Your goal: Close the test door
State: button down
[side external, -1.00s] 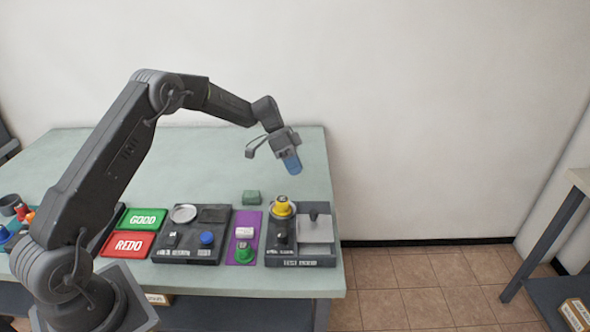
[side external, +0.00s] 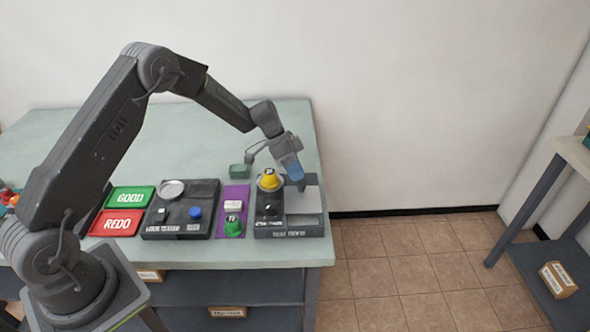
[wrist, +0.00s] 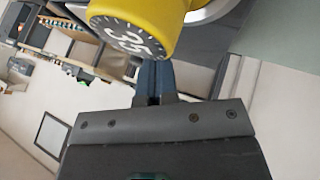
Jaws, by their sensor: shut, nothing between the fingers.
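The test station (side external: 290,231) is a dark box at the right end of the table, its front label hard to read. Its light grey door panel (side external: 302,202) lies on the right half; whether it is fully shut cannot be told. My gripper (side external: 296,176) points down over the panel's back part, its blue fingers shut and empty. A dark knob seen earlier on the panel is mostly hidden by the fingers; contact cannot be told. In the wrist view my blue fingertips (wrist: 154,76) are together, beside a large yellow numbered piece (wrist: 135,28).
The yellow piece (side external: 269,180) stands on the station's left half, close to my gripper. A green block (side external: 239,171) lies behind. A purple mat (side external: 240,192), a dark station (side external: 180,220), and green GOOD (side external: 131,198) and red REDO (side external: 117,223) trays lie left.

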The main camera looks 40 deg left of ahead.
aim_at(305, 200)
jog(key=shift+s+d, duration=1.7)
